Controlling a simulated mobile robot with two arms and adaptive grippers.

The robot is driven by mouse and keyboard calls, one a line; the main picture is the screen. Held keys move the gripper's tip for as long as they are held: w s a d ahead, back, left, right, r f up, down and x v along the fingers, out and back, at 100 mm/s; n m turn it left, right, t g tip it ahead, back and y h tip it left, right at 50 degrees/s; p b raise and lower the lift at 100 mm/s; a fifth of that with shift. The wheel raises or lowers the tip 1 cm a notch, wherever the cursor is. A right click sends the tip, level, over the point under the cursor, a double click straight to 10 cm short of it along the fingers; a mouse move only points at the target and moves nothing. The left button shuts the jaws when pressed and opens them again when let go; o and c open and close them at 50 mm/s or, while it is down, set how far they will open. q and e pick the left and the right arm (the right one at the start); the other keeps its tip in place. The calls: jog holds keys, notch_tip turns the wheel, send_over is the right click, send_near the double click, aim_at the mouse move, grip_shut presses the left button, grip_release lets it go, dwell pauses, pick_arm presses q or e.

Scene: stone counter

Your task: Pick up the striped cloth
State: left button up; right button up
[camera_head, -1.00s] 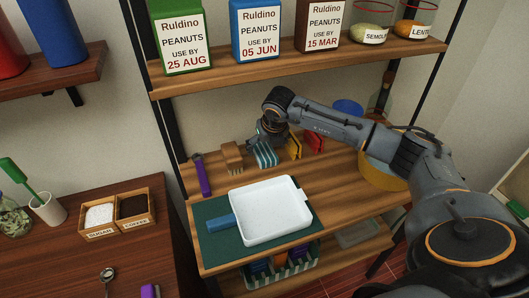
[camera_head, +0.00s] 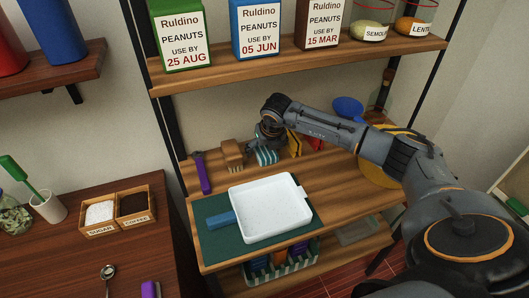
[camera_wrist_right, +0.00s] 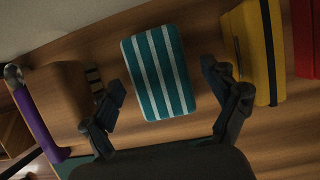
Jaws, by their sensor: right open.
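The striped cloth (camera_wrist_right: 158,72) is a folded teal block with white stripes, lying on the wooden shelf. It also shows in the head view (camera_head: 266,157), partly hidden under my right gripper. My right gripper (camera_head: 268,140) is open above it. In the right wrist view the gripper (camera_wrist_right: 170,105) has one finger on each side of the near part of the cloth, with gaps between fingers and cloth. I cannot tell the exact height of the fingertips above the shelf. My left gripper is not in view.
A wooden block (camera_wrist_right: 62,105) stands left of the cloth, with a purple-handled tool (camera_head: 203,175) beyond it. Yellow (camera_wrist_right: 252,55) and red (camera_wrist_right: 303,40) items stand to the right. A white tray (camera_head: 270,210) lies in front on a green mat (camera_head: 217,252). An upper shelf (camera_head: 290,59) runs overhead.

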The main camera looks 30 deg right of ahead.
jog(key=shift+c, duration=0.2)
jog(key=c, duration=1.1)
jog(key=shift+r+p, duration=0.25)
jog(key=shift+p, duration=0.15)
jog(key=shift+s, duration=0.15)
jog(key=s+a+r+b, duration=0.1)
jog(key=s+r+b, duration=0.1)
jog(key=s+r, duration=0.2)
jog(key=s+a+r+b, duration=0.1)
jog(key=s+r, duration=0.3)
jog(key=s, duration=0.5)
jog(key=shift+s+a+b, duration=0.15)
jog(key=shift+a+b, duration=0.25)
jog(key=shift+a, duration=0.25)
jog(key=o, duration=0.4)
jog(key=c, duration=0.4)
